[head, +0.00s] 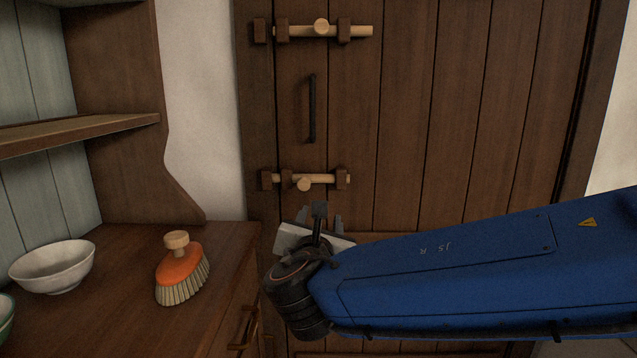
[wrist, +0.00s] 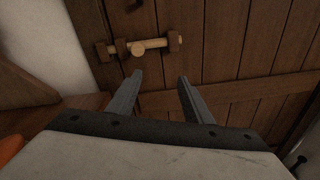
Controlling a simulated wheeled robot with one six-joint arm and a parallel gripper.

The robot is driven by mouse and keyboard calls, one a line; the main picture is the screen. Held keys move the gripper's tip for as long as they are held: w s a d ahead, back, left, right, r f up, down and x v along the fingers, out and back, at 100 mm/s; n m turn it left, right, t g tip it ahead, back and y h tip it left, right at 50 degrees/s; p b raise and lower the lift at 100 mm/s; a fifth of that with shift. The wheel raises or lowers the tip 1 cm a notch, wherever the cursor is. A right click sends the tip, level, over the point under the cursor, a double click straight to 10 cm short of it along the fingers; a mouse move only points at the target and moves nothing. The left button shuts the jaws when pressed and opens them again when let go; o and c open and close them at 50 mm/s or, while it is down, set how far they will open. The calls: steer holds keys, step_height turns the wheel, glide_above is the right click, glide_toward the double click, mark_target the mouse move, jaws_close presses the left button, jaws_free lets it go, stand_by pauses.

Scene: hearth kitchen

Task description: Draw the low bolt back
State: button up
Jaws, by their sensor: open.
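The low bolt (head: 320,179) is a pale wooden bar with a round knob (head: 304,184), lying level across dark wooden brackets on a plank door. Its left end reaches the leftmost bracket (head: 266,180). In the wrist view the low bolt (wrist: 156,43) lies beyond the fingertips, with its knob (wrist: 137,48) up and left of the gap between them. My gripper (head: 320,213) is open and empty, just below the low bolt and apart from it. Both fingers also show in the wrist view (wrist: 160,78), pointing toward the door.
An upper bolt (head: 358,31) sits higher on the door (head: 450,110), its left end short of the leftmost bracket. A black handle (head: 312,108) is between the bolts. At left, a wooden counter (head: 120,325) holds a white bowl (head: 52,268) and an orange brush (head: 180,265).

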mark_target(304, 186)
steer(key=a+r+n+t+y, duration=0.1)
steer(key=a+r+n, duration=0.1)
steer(key=a, duration=0.2)
steer(key=w, duration=1.7)
steer(key=shift+w+d+f, duration=0.1)
steer(key=shift+w+f, duration=0.15)
steer(key=shift+w, duration=0.1)
steer(key=shift+c, duration=0.7)
jaws_close()
